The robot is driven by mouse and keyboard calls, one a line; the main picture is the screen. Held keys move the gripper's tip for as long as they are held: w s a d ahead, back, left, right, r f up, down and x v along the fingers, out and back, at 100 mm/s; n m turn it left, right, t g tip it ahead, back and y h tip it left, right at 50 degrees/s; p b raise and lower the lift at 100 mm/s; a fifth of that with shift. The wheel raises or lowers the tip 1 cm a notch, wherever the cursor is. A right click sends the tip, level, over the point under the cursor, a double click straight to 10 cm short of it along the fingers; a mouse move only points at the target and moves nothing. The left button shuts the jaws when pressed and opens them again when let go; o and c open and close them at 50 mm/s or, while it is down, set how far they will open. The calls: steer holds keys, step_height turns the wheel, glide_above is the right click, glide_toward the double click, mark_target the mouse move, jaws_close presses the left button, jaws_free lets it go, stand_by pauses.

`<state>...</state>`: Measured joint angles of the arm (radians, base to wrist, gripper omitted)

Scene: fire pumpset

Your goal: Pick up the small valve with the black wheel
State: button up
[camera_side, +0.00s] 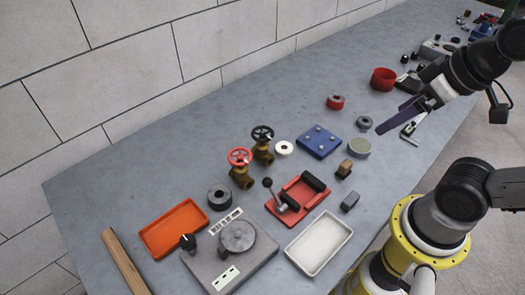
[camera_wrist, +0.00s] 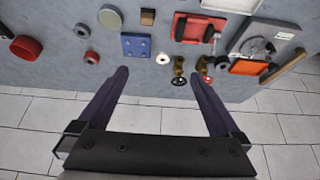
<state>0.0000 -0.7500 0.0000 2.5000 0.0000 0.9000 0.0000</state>
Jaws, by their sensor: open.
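The small valve with the black wheel (camera_side: 264,154) stands upright on the grey table near the wall, with a brass body and black handwheel on top. In the wrist view this valve (camera_wrist: 180,68) shows near the right fingertip, inside the gap in the picture. A similar valve with a red wheel (camera_side: 241,177) stands close beside it, to the left in the side view; it also shows in the wrist view (camera_wrist: 203,65). My gripper (camera_side: 402,117) is open and empty above the table, well to the right of both valves in the side view. Its two fingers (camera_wrist: 159,73) are spread wide.
A white ring (camera_side: 284,149) and a blue plate (camera_side: 319,141) lie right of the valves. A dark ring (camera_side: 220,198), an orange tray (camera_side: 160,236) and a red fixture (camera_side: 288,209) lie nearer. Clear table lies behind the valves, towards the wall (camera_side: 150,70).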

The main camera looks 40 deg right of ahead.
steer(key=w+a+r+m+y, duration=0.25)
steer(key=w+r+m, duration=0.3)
steer(key=m, duration=0.45)
steer(key=m+g+y, duration=0.2)
steer(key=m+g, duration=0.2)
steer(key=m, duration=0.7)
glide_above(263, 132)
steer(key=d, duration=0.2)
steer(key=f, duration=1.8)
steer(key=shift+s+a, duration=0.1)
steer(key=shift+s, duration=0.15)
steer(key=shift+d+x, duration=0.15)
steer(key=shift+x, duration=1.5)
steer(key=shift+d+x, duration=0.1)
steer(key=shift+x, duration=1.55)
steer(key=shift+s+f, duration=0.15)
steer(key=shift+s, duration=0.05)
